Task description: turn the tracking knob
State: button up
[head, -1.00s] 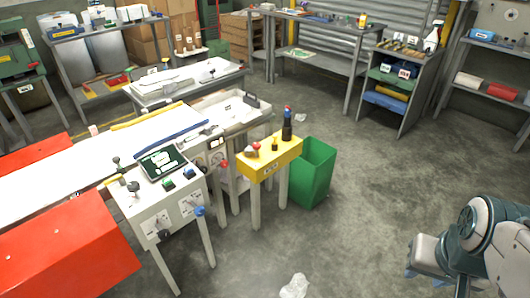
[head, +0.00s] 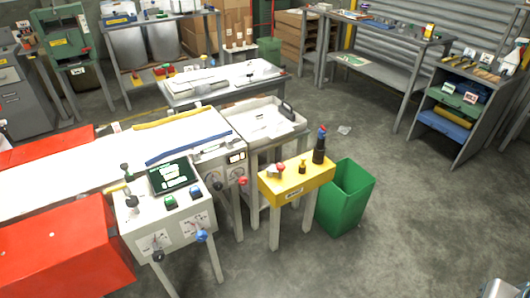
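A pale control console (head: 130,228) stands at lower left with a dark screen (head: 173,176) on top. Its front face has a black knob (head: 158,256) and a blue knob (head: 201,236) on white dial plates. More small knobs (head: 217,184) sit on the machine front beside it, one with a red-tipped lever (head: 243,209) near it. Labels are too small to read, so I cannot tell which is the tracking knob. Only a grey piece of my arm shows at the bottom right corner, far from the console. My gripper is not in view.
A yellow stand (head: 300,182) with bottles and a green bin (head: 345,195) stand right of the console. A red cover (head: 65,240) lies to its left. Open concrete floor (head: 400,240) spreads in front and right. Shelves and benches line the back.

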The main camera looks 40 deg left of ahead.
aim_at(218, 186)
jog(key=u, duration=0.4)
jog(key=i, duration=1.15)
jog(key=u, duration=1.55)
jog(key=i, duration=0.6)
jog(key=u, duration=0.6)
